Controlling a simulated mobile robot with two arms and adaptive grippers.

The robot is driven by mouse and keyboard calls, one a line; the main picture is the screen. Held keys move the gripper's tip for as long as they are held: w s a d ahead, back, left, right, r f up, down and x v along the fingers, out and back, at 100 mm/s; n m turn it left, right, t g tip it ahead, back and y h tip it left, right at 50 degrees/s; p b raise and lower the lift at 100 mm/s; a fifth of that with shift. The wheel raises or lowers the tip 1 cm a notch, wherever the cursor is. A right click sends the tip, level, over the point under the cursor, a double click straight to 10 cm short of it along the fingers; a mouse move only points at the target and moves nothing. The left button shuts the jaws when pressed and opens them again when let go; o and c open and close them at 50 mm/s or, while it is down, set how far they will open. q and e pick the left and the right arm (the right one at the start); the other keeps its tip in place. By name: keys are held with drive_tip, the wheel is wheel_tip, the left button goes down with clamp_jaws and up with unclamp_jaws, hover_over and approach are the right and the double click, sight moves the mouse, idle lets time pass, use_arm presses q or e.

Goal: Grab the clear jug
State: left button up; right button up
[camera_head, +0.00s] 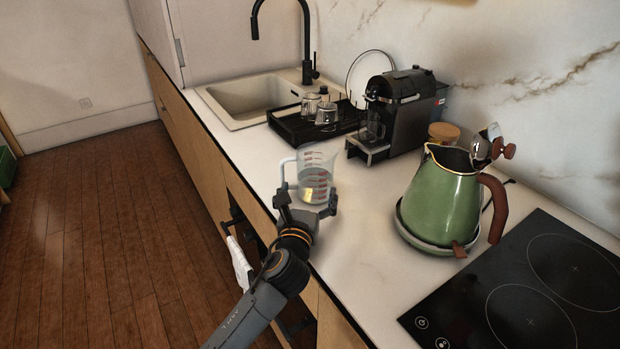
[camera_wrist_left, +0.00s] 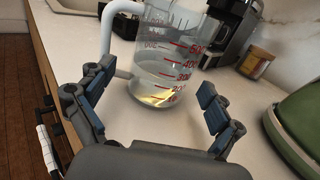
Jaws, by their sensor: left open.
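The clear jug (camera_head: 316,172) with red measuring marks and a pale handle on its left stands upright on the white counter. In the left wrist view the jug (camera_wrist_left: 172,60) is just beyond my fingertips, with a little yellowish tint at its base. My left gripper (camera_head: 307,203) is open and close in front of the jug. In the left wrist view my left gripper's fingers (camera_wrist_left: 148,86) are spread wide, one on each side of the jug's near side, with nothing held. My right gripper is not in view.
A green kettle (camera_head: 440,200) stands to the right, beside a black hob (camera_head: 530,290). A coffee machine (camera_head: 405,110), a black drying rack (camera_head: 290,124) with glasses and a sink (camera_head: 245,95) are behind. Counter is clear between jug and kettle.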

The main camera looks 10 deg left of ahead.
use_arm(q)
drive_tip(key=w, duration=0.6)
drive_tip(key=shift+d, duration=0.1)
drive_tip(key=c, duration=1.3)
